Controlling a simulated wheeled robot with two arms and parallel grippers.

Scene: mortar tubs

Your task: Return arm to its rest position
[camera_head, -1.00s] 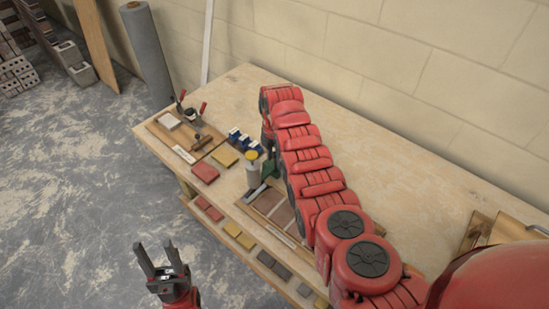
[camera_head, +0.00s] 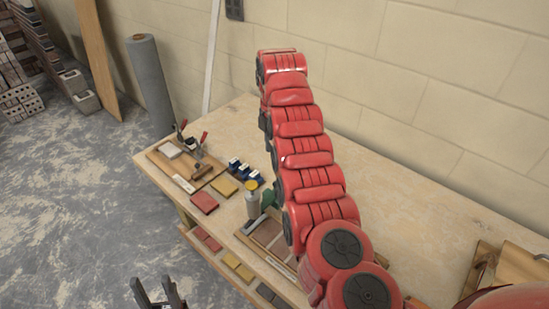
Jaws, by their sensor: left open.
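My left gripper (camera_head: 158,290) is at the bottom left edge of the head view, over the floor in front of the bench. Its two dark fingers stand apart with nothing between them, and the rest of it is cut off by the frame. My red right arm reaches up from the lower right across the workbench (camera_head: 395,225), its far end in front of the wall. Its gripper does not show. The arm hides part of the bench top.
Several tiles lie on the lower shelf. A grey roll (camera_head: 150,85) stands beyond the bench.

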